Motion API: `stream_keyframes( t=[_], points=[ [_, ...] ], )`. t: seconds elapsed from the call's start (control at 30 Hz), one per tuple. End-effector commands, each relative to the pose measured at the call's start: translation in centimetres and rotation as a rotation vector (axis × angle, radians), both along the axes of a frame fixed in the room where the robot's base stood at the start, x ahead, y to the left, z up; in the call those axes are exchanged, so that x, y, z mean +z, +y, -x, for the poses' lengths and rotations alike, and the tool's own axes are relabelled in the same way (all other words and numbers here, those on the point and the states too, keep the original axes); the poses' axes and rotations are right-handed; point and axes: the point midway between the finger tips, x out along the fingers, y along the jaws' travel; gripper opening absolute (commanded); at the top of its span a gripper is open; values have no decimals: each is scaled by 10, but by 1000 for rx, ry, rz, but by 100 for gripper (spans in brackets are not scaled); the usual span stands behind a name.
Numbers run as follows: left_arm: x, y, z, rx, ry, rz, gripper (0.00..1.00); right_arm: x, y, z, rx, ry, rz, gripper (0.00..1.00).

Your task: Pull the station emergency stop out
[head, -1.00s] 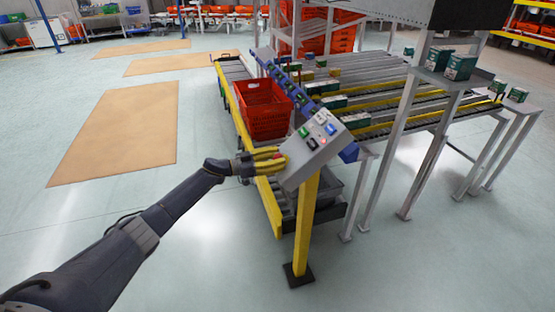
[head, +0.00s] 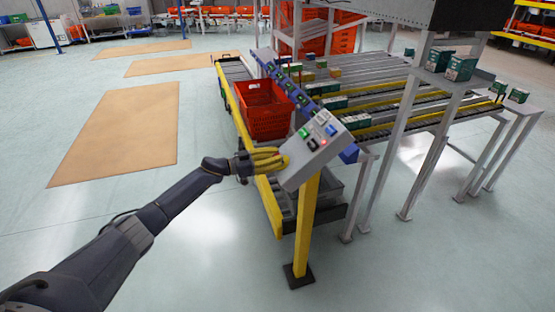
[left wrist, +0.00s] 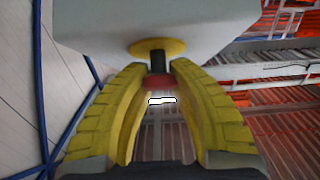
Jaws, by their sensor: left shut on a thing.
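The station's grey control box (head: 314,159) stands on a yellow post and carries several coloured buttons. The emergency stop (left wrist: 158,78) shows in the left wrist view as a red head on a black stem, with a yellow round plate against the box. My left gripper (head: 280,160) has yellow fingers and is at the box's left side. In the left wrist view its fingers (left wrist: 158,85) close around the red head from both sides. In the head view the fingers hide the stop. My right gripper is in neither view.
A red tote (head: 264,110) sits on the roller conveyor behind the box. The yellow post (head: 304,230) stands on a dark foot plate. Metal legs and roller lanes fill the right. The floor at left is clear, with tan mats (head: 118,132).

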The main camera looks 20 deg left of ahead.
Motion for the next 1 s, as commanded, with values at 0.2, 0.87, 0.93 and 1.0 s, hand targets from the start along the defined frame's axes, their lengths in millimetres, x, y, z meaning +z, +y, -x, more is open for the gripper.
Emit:
stream_keyframes(
  t=[0.2, 0.87, 0.93, 1.0],
  points=[
    [-1, 1, 1, 0, 3, -1, 38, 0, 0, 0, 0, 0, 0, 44],
    [-2, 17, 10, 2, 3, -1, 59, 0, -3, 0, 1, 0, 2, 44],
    [-2, 26, 17, 2, 3, -1, 59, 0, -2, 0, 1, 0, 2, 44],
    [-1, 37, 24, 2, 3, -1, 59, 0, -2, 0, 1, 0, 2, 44]
  ],
)
